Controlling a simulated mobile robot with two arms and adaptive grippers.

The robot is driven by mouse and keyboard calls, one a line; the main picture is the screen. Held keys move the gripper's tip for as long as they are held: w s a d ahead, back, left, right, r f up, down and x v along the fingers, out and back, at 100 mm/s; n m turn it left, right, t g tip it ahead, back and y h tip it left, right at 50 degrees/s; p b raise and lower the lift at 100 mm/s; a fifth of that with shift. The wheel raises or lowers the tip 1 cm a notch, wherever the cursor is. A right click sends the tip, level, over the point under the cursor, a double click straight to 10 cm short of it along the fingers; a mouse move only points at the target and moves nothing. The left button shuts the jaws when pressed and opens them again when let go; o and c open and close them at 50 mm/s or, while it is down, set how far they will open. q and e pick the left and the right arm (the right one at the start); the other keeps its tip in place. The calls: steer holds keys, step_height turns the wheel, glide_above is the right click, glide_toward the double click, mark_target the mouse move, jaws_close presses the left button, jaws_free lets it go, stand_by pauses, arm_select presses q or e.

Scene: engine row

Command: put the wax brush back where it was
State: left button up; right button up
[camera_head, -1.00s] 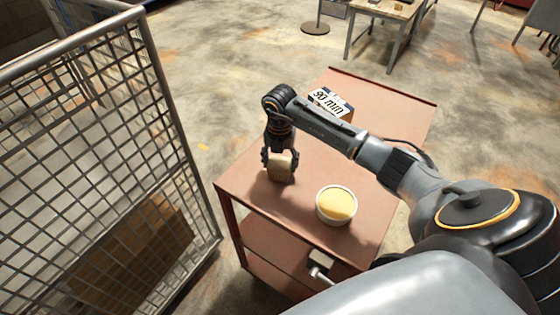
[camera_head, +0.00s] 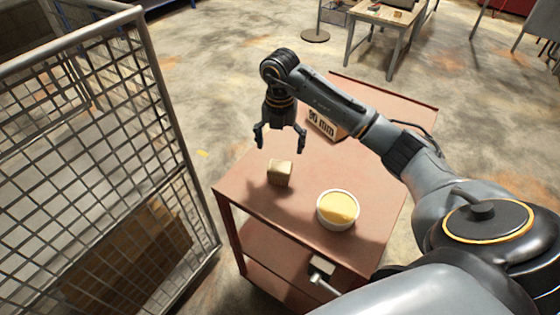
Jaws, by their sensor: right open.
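A small tan block-like thing, which looks like the wax brush (camera_head: 280,173), sits on the red-brown cart top (camera_head: 250,191) near its left edge. My right gripper (camera_head: 280,148) is open and empty just above and behind it, apart from it, fingers pointing down. A white bowl with yellow wax (camera_head: 338,208) stands to the right of the brush, near the front of the cart. My left gripper is not in view.
A box marked "90 mm" (camera_head: 322,124) stands farther back on the cart, partly behind my right arm. A wire mesh cage (camera_head: 110,150) stands at the left. A table (camera_head: 385,14) is at the back, with open floor between.

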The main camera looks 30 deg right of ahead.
mark_target(280, 164)
step_height(280, 164, up, 3)
steer(key=shift+r, duration=0.2)
stand_by(0.5)
